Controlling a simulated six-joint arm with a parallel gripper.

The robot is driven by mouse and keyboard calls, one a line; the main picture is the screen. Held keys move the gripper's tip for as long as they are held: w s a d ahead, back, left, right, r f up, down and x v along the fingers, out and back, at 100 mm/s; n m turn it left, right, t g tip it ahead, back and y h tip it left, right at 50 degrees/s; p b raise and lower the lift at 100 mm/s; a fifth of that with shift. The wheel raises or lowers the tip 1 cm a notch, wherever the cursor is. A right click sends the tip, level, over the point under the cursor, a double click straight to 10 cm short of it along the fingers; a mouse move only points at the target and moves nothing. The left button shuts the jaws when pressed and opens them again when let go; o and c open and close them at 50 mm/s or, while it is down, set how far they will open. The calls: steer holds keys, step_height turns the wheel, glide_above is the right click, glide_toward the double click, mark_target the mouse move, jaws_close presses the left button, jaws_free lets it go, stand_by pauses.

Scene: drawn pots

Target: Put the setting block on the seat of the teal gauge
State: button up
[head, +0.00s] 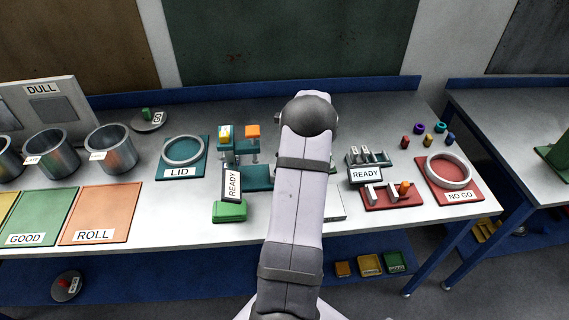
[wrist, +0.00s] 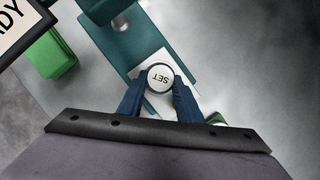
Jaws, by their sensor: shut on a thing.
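My gripper (wrist: 160,84) is shut on the setting block (wrist: 160,76), a round piece with a dark rim and a white top marked SET. In the wrist view the block is between the blue fingers, over a pale plate (wrist: 148,64) on the teal gauge's base (wrist: 124,50). I cannot tell whether the block touches the plate. The gauge's upper body (wrist: 104,8) is at the top of the wrist view. In the head view the gauge's teal base (head: 257,178) shows left of my arm; my arm hides the gripper and block.
A green block (wrist: 50,54) with a READY sign (head: 232,184) stands left of the gauge. A red fixture (head: 375,204) and another READY sign (head: 366,175) stand right of my arm. A ring lies on a teal LID mat (head: 163,172).

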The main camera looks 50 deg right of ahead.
steer(key=shift+f, duration=0.25)
steer(key=o, duration=1.2)
steer(key=b+v, duration=0.2)
steer(key=v, duration=0.5)
steer(key=shift+s+r+b, duration=0.1)
steer(key=shift+r+b, duration=0.05)
steer(key=shift+b, duration=0.2)
